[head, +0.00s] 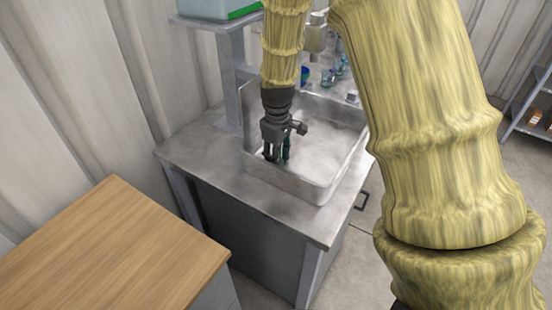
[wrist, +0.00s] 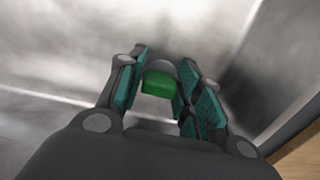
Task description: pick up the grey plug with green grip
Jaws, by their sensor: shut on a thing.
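The grey plug with green grip (wrist: 160,84) shows in the wrist view between the far ends of my fingers. Its green grip faces the camera and a rounded grey part shows behind it. My gripper (wrist: 162,92) is shut on it, with teal pads on either side. In the head view my gripper (head: 276,156) points down inside the metal sink tray (head: 318,188), near its left wall. The plug cannot be made out there; the fingers hide it. I cannot tell whether the plug touches the tray floor.
The tray's raised walls surround my gripper. A metal post (head: 231,80) with a shelf stands close on the left. Several small coloured items (head: 328,77) sit behind the tray. A wooden-topped cabinet (head: 115,245) stands at front left, its top clear.

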